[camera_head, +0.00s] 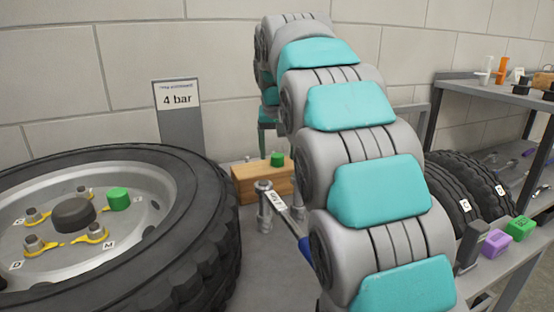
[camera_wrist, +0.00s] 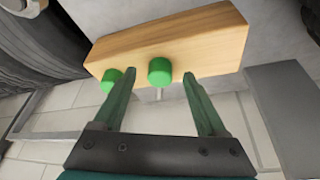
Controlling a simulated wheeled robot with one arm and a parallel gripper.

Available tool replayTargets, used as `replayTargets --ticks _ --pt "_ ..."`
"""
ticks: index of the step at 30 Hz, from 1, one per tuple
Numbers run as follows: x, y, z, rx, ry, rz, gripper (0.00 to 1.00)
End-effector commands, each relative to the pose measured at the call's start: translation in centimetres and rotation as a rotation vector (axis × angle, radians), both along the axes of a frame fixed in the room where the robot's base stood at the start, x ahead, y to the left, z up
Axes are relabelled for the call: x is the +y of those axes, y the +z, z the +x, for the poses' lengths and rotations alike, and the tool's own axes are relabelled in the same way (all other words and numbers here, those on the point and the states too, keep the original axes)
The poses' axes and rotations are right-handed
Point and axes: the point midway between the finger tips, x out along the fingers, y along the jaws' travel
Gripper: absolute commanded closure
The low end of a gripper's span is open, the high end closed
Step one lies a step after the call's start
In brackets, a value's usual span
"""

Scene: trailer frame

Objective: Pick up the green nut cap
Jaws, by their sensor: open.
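A wooden block (camera_head: 255,187) stands on the bench behind the wheel. A green nut cap (camera_head: 277,160) sits on it in the head view. The wrist view shows the block (camera_wrist: 205,35) with two green caps, a nearer one (camera_wrist: 160,71) and one (camera_wrist: 112,80) partly behind my left finger. My gripper (camera_wrist: 163,75) is open, and the nearer cap appears between its fingertips with space on both sides. I cannot tell whether the fingers are down around it. Another green cap (camera_head: 118,198) sits on a wheel stud. My arm hides part of the bench.
A large wheel (camera_head: 190,200) with yellow-marked nuts lies at left. A wrench-like tool (camera_head: 275,203) and metal posts are beside the block. Tyres (camera_head: 455,195) and purple (camera_head: 496,243) and green cubes (camera_head: 521,228) are at right.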

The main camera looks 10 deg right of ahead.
Motion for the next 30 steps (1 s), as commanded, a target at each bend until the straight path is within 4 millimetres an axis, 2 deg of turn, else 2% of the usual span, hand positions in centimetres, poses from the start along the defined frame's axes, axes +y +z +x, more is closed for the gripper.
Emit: replayTargets --ticks 4,11,30 --pt "-0.07 -1.39 0.61 -0.002 0.001 -0.001 0.26" --pt "-0.06 -1.52 0.68 -0.003 0.001 0.000 0.27" --pt "-0.07 -1.53 0.65 -0.002 0.001 -0.001 0.99"
